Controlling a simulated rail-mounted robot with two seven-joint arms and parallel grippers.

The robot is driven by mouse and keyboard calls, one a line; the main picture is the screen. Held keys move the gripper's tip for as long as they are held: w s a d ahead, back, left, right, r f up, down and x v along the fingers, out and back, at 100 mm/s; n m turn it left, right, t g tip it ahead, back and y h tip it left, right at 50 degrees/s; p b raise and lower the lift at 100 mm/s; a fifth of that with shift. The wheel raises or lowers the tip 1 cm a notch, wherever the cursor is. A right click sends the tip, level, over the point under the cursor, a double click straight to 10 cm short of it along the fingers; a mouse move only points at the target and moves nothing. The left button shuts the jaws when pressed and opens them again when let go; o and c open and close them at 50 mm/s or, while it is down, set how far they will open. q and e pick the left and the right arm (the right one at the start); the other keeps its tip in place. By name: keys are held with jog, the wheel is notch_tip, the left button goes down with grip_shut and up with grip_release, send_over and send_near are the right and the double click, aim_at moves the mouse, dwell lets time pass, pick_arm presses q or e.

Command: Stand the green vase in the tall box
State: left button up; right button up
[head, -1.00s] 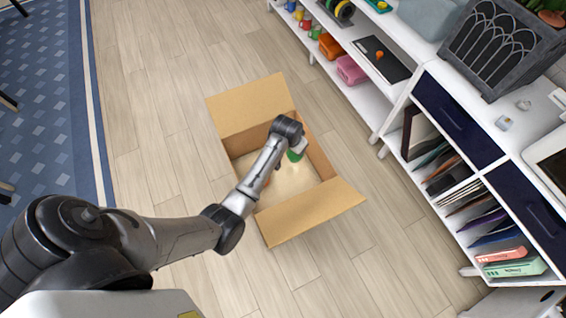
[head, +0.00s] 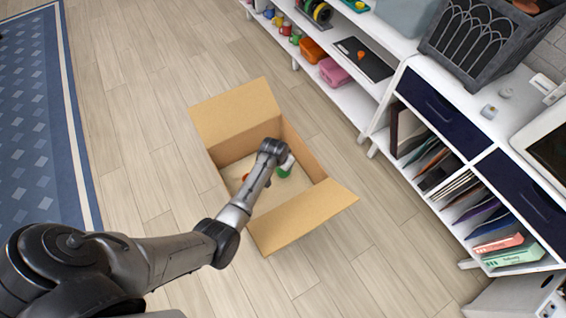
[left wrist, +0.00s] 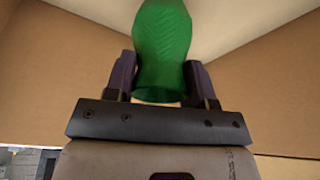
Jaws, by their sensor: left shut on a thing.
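The green vase (left wrist: 163,45) is between the two fingers of my left gripper (left wrist: 163,85) in the left wrist view, with its far end cut off by the top edge. In the head view a small part of the vase (head: 284,172) shows inside the tall box (head: 240,150), near its right wall. The box stands open on the floor, flaps folded out. My left gripper is shut on the vase and is inside the box opening. I cannot tell whether the vase touches the box floor. My right gripper is not in view.
A small orange-red thing (head: 245,177) shows inside the box beside my arm, mostly hidden. A white shelf unit (head: 410,75) with folders, bins and a dark planter (head: 480,45) stands to the right. A blue rug (head: 40,130) lies at left. Wooden floor around the box is clear.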

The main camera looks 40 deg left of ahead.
pick_arm(q)
jog(key=o, duration=1.1)
jog(key=shift+f, duration=0.1)
jog(key=shift+o, duration=0.2)
jog(key=p+v, duration=0.4)
jog(key=v, duration=0.8)
jog(key=s+d+r+m, duration=0.1)
jog(key=s+d+r, duration=0.1)
jog(key=s, duration=0.7)
jog(key=s+d+r+m, duration=0.1)
jog(key=s+d+r, duration=0.1)
jog(key=s+d, duration=0.3)
jog(key=s+d+r, duration=0.3)
jog(key=s+d, duration=0.1)
jog(key=s, duration=1)
jog(key=shift+m, duration=0.4)
